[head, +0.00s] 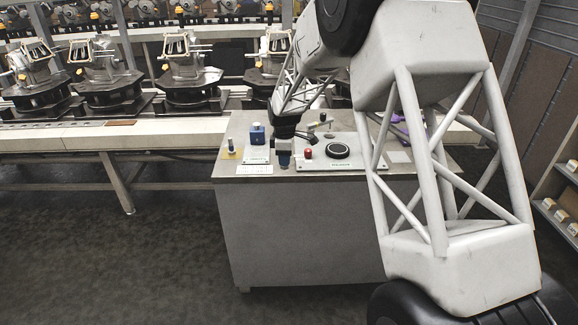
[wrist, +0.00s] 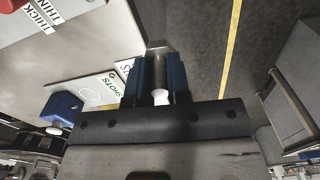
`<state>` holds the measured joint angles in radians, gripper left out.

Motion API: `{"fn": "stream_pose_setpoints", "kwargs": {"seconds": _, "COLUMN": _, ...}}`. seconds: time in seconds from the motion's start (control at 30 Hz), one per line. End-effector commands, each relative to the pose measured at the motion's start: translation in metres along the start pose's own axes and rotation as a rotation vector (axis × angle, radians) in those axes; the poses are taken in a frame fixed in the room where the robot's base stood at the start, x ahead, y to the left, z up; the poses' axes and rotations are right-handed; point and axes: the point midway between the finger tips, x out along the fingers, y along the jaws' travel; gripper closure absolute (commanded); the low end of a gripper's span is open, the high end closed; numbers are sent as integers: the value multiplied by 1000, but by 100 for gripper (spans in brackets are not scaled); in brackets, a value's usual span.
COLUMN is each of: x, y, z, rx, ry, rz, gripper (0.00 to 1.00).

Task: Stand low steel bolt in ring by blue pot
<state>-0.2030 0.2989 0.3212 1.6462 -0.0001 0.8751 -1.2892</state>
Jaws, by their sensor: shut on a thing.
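My gripper (head: 284,160) is low over the bench, just right of the blue pot. In the wrist view its two blue fingers (wrist: 157,62) are shut on a grey steel bolt (wrist: 158,76), with a pale rounded end towards the camera. The bolt's far end is hard to make out, and I cannot tell whether it touches anything below. The blue pot (head: 257,133) stands at the back of a small white plate (head: 258,169); it also shows in the wrist view (wrist: 62,109). A thin printed ring (wrist: 94,94) lies on that plate beside the pot, clear of the fingers.
A yellow piece with an upright post (head: 229,151) stands at the bench's left. To the right, a white panel carries a red button (head: 307,152) and a black round disc (head: 337,150). A conveyor (head: 60,138) with castings runs behind. The bench's front edge is near.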

Motion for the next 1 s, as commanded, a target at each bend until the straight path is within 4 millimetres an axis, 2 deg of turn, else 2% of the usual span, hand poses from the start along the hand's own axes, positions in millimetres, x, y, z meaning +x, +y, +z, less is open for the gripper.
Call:
{"fn": "stream_pose_setpoints", "kwargs": {"seconds": 0.4, "x": -11, "y": 63, "z": -36, "rx": -1, "ry": 0, "rz": 1, "gripper": 100}}
{"fn": "stream_pose_setpoints", "kwargs": {"seconds": 1.0, "x": -21, "y": 142, "z": -87, "rx": 0, "ry": 0, "rz": 1, "gripper": 100}}
